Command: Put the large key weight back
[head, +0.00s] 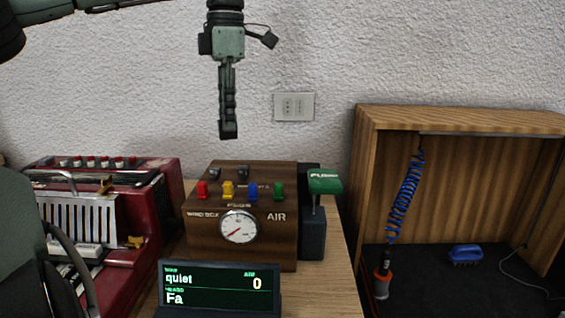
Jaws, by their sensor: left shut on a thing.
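My left gripper (229,128) hangs fingers-down in the upper middle of the head view, in front of the white wall and above the wooden wind box. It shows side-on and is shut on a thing. That thing is small, dark or hidden at the fingers, and I cannot make out what it is. I cannot identify the large key weight anywhere in the view. My right gripper is not in view.
The wind box (265,238) has coloured knobs and a gauge. A green-topped lever (325,182) stands beside it, a display (219,287) in front. A red accordion (157,205) is left. The open wooden cabinet (366,190) at right holds a coiled-cord tool (382,284) and blue brush (466,254).

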